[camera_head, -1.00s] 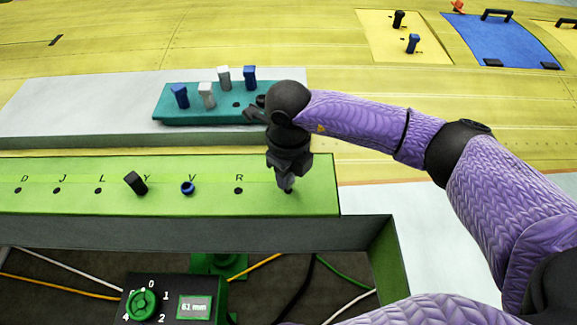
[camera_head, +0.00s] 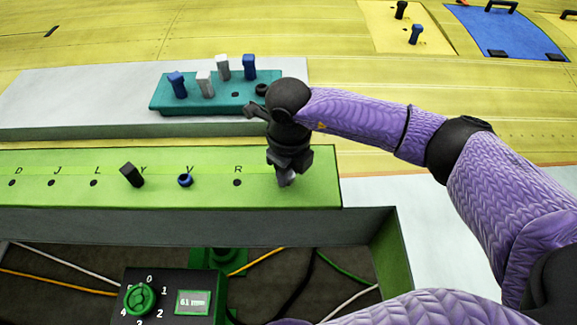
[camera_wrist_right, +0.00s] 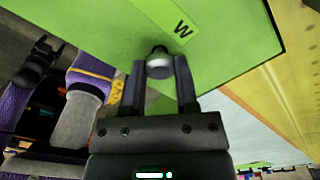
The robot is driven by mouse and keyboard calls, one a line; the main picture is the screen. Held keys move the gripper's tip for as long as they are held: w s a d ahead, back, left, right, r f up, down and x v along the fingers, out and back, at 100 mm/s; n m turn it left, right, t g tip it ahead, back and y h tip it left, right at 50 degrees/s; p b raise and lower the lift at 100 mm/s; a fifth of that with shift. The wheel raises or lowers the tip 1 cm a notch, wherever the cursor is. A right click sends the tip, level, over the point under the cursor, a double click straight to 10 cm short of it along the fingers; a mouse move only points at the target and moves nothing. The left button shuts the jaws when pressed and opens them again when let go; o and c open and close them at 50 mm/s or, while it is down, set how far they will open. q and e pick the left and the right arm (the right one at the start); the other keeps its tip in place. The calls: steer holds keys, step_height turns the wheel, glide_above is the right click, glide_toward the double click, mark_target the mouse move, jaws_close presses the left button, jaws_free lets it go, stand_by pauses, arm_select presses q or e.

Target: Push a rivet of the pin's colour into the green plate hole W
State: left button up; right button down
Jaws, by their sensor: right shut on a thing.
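My right gripper (camera_head: 285,178) points down at the right end of the green plate (camera_head: 320,190). It is shut on a pale grey rivet (camera_wrist_right: 159,64), whose rounded end shows between the fingers in the right wrist view. The rivet is over the plate beside the letter W (camera_wrist_right: 182,30). Hole W is hidden by gripper and rivet, so I cannot tell how far the rivet is in. A black pin (camera_head: 131,174) stands tilted near Y; a blue ring-like piece (camera_head: 185,180) sits at V. A dark gripper, seemingly my left (camera_wrist_right: 36,64), shows small in the wrist view; its jaws are unclear.
A teal rack (camera_head: 215,104) behind the plate holds blue and white rivets. Holes R, L, J and D look empty. A black box with a green dial (camera_head: 140,299) reads 61 mm below. A yellow panel (camera_head: 385,35) with black and blue pins lies far back.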

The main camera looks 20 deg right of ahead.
steer(key=shift+f+b, duration=0.3)
steer(key=shift+f, duration=0.25)
steer(key=shift+c, duration=1.4)
jaws_free()
steer(key=shift+r, duration=0.1)
step_height(320, 180, up, 9)
steer(key=shift+r, duration=0.45)
step_height(320, 180, up, 7)
steer(key=p, duration=0.5)
